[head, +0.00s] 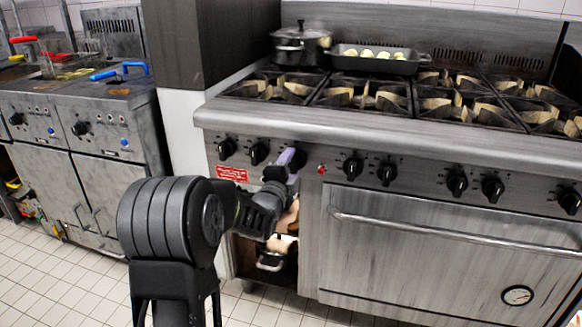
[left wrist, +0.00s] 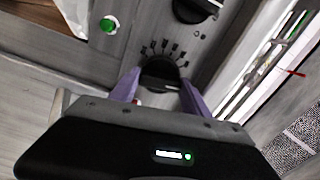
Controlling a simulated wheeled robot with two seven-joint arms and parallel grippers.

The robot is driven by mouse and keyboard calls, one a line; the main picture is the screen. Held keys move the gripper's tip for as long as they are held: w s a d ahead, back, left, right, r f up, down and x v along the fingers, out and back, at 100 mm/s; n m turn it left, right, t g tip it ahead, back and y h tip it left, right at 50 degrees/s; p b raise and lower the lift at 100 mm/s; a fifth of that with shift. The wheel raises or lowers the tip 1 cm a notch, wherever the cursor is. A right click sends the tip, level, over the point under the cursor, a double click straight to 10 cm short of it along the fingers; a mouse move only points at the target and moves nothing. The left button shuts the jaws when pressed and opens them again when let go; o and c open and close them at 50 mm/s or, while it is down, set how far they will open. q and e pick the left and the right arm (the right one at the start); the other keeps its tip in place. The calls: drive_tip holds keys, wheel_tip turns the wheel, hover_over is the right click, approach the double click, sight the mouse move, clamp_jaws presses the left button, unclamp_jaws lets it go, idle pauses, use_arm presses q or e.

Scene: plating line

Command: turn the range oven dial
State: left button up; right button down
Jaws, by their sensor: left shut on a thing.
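The range oven (head: 440,245) has a row of black dials on its front panel. My left gripper (head: 290,165) is at the panel, right of the red label, with its purple fingers around a dial there. In the left wrist view the left gripper (left wrist: 160,92) has one finger on each side of a black dial (left wrist: 160,75) and is shut on it. Tick marks show on the panel around that dial. The lower part of the dial is hidden behind the gripper body. My right gripper is not in view.
A red button (head: 322,169) is right of the gripped dial, and more black dials (head: 353,167) follow along the panel. The oven door handle (head: 450,235) sticks out below. A pot (head: 300,47) and a tray (head: 375,62) stand on the range. Fryers (head: 85,115) are at the left.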

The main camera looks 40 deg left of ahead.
use_arm(q)
drive_tip(key=shift+f+m, duration=0.1)
drive_tip(key=shift+m, duration=0.9)
drive_tip(key=o, duration=1.4)
drive_tip(key=shift+s, duration=0.1)
drive_tip(key=p+v, duration=0.1)
drive_tip(key=v, duration=0.6)
drive_tip(key=shift+s+d, duration=0.15)
drive_tip(key=shift+s, duration=0.15)
